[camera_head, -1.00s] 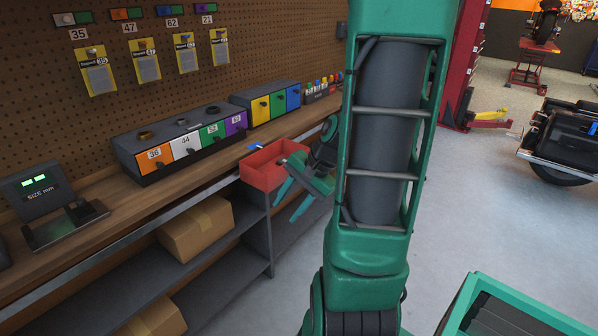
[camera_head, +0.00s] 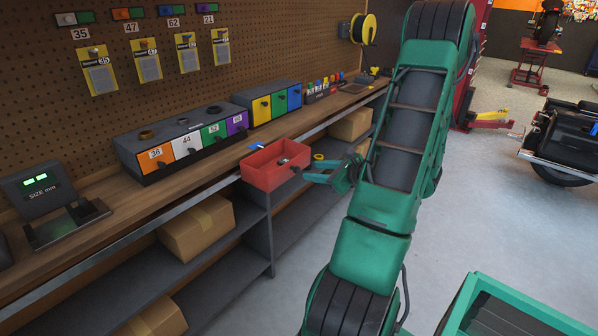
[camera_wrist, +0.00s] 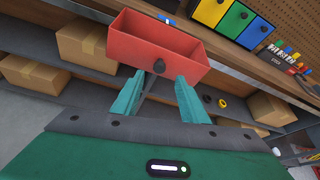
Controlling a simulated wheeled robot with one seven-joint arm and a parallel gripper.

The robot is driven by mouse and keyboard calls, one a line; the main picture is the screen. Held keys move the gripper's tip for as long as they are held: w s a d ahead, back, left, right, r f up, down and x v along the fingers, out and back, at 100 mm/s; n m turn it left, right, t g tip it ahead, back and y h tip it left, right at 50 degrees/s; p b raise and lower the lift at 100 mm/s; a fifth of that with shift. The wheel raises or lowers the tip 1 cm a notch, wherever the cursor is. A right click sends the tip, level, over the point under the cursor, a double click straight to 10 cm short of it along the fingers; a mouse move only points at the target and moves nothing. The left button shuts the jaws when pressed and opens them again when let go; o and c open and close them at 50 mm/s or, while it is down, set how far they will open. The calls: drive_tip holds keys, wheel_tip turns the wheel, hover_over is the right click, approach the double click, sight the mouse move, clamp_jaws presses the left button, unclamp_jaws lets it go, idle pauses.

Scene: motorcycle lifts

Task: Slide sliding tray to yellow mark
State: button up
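The sliding tray is a red open box (camera_head: 268,177) at the front edge of the workbench, with a dark knob (camera_head: 296,169) on its outer side. In the wrist view the tray (camera_wrist: 150,45) lies ahead of my gripper (camera_wrist: 160,80), and its knob (camera_wrist: 160,66) is between and just beyond the fingertips. The two teal fingers are apart and empty. In the head view my gripper (camera_head: 318,171) is just right of the tray. A blue mark (camera_head: 256,146) lies behind the tray. I cannot identify a yellow mark for certain.
A yellow ring (camera_wrist: 222,103) shows below the bench top, right of my fingers. A metal rail (camera_head: 185,197) runs along the bench edge. Coloured drawers (camera_head: 190,145) stand behind the tray. Cardboard boxes (camera_head: 197,228) sit on the shelf below.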

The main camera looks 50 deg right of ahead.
sight(299, 169)
drive_tip(key=x, duration=0.7)
drive_tip(key=shift+w+f, duration=0.1)
drive_tip(key=shift+w, duration=0.2)
clamp_jaws()
drive_tip(key=shift+d, duration=0.1)
drive_tip(key=shift+w, duration=0.1)
